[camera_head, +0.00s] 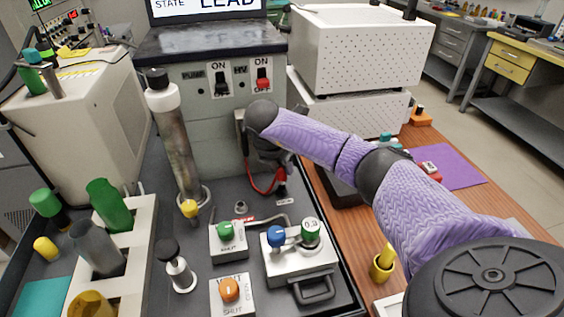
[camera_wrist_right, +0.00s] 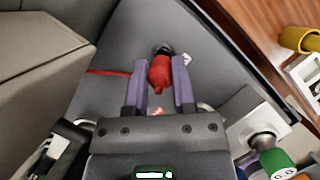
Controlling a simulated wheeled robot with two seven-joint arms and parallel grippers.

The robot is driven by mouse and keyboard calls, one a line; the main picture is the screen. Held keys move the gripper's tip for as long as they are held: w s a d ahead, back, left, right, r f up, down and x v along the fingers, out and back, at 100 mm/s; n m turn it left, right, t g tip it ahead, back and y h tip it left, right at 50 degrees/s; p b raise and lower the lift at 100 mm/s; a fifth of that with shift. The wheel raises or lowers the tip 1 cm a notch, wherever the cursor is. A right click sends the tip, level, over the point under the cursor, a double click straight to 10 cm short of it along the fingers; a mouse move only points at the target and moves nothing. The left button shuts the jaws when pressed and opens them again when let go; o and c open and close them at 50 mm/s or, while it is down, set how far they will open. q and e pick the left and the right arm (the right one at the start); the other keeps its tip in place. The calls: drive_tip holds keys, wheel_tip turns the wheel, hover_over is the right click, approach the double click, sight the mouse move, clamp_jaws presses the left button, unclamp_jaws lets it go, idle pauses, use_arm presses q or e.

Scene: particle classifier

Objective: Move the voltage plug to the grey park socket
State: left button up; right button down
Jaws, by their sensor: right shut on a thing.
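The voltage plug (camera_wrist_right: 160,74) is red and sits between the two fingers of my right gripper (camera_wrist_right: 161,88), which is shut on it. In the head view the gripper (camera_head: 280,168) is low over the dark deck, in front of the grey cabinet, partly hidden by its own wrist. A red cable (camera_head: 263,187) runs from there to the left. A black round piece (camera_wrist_right: 163,48) shows at the plug's far end; I cannot tell whether it is a socket. A small grey round fitting (camera_head: 240,207) on the deck may be the grey park socket. My left gripper is not in view.
A tall glass column (camera_head: 176,140) stands left of the gripper. Valve boxes with a green knob (camera_head: 225,230) and an orange knob (camera_head: 229,289), and a metal unit (camera_head: 300,262) with blue and green knobs, stand in front. A wooden table (camera_head: 345,235) lies right.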

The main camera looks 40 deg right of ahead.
sight(280, 170)
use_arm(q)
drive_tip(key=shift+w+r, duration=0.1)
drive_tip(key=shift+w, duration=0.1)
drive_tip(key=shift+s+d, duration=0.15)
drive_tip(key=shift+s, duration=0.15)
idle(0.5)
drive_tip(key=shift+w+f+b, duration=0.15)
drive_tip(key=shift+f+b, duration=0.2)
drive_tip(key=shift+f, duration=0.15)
use_arm(e)
drive_tip(key=shift+f, duration=0.9)
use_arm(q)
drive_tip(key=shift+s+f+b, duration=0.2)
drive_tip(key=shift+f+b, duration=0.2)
use_arm(e)
drive_tip(key=shift+f, duration=0.6)
drive_tip(key=shift+c, duration=1.8)
unclamp_jaws()
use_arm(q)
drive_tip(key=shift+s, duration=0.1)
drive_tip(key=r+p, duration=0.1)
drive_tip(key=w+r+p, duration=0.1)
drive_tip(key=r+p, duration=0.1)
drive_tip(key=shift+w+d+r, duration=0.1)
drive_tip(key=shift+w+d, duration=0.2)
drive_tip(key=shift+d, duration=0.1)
use_arm(e)
drive_tip(key=v, duration=1)
